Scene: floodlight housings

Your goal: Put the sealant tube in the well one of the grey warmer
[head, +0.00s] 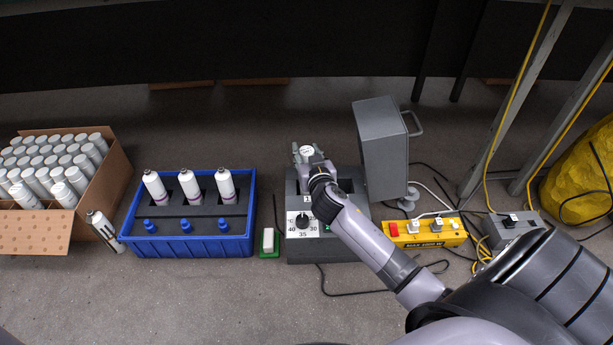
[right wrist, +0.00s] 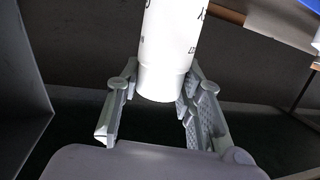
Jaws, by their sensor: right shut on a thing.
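The grey warmer (head: 330,250) stands on the floor in the middle of the head view, with a temperature dial and a label "1" on its front. Its wells are partly hidden by my right arm. My right gripper (head: 307,158) is over the back left of the warmer, shut on the white sealant tube (head: 306,150). In the right wrist view the tube (right wrist: 168,50) stands between the two fingers. I cannot tell whether its lower end is inside a well. My left gripper is out of view.
Left of the warmer are a green-and-white block (head: 268,242), a blue crate (head: 190,243) with three tubes, a lone tube (head: 104,228) and a cardboard box (head: 105,185) of tubes. A grey housing (head: 378,150) and yellow power strip (head: 430,240) stand close on the right.

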